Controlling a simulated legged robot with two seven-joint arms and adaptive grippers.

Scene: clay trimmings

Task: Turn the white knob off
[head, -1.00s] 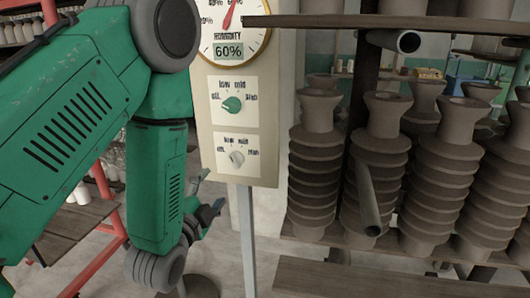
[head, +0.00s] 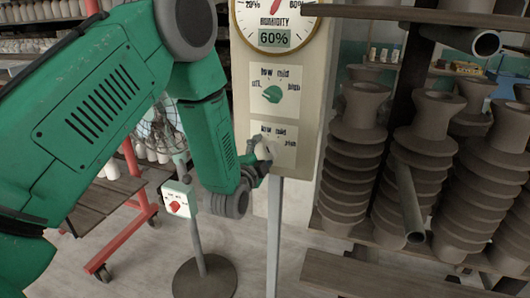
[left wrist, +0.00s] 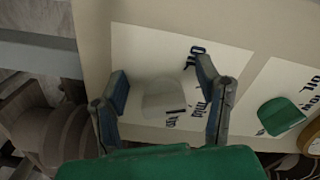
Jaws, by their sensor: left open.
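The white knob (head: 264,150) is on the lower label (head: 286,157) of the tall cream panel, partly hidden by my left gripper in the head view. The label bears off, low, mid and high marks. My left gripper (head: 260,158) is at this knob. In the left wrist view, the white knob (left wrist: 160,98) sits between the two spread fingers of the left gripper (left wrist: 162,72), with gaps visible on both sides. A dark mark shows at the knob's lower right; its exact setting is hard to tell. My right gripper is not in view.
A green knob (head: 272,94) sits on the label above, beneath a humidity gauge (head: 274,22) reading 60%. A red knob (head: 175,206) is on a small white box on a stand at left. Shelves with stacked brown ribbed pieces (head: 352,150) stand close on the right.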

